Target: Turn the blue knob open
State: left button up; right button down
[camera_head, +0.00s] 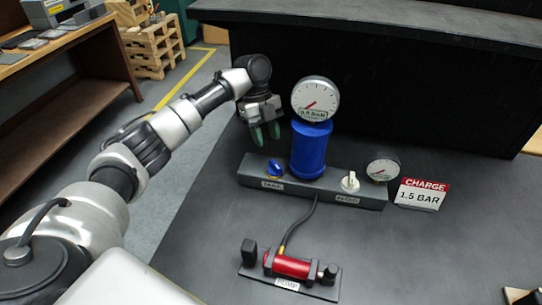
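The blue knob (275,168) sits on the left part of a dark grey manifold block (318,189), above a label that seems to read TANK. My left gripper (265,134) hangs above and slightly left of the blue knob, with its green-tipped fingers pointing down. A gap shows between the fingers and nothing is seen in them. The fingers look apart from the knob. A blue cylinder (309,150) with a round gauge (315,98) on top stands right of the knob. My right gripper is not in view.
A white knob (350,181) and a small gauge (383,168) are at the block's right end. A sign (422,195) reads CHARGE 1.5 BAR. A red cylinder (292,266) on a stand is joined by a hose. The dark table (420,250) is clear at right.

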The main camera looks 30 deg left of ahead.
aim_at(271, 160)
pick_arm(q)
jog(key=p+x, duration=0.1)
jog(key=x, duration=0.5)
jog(key=shift+f, duration=0.35)
grip_shut()
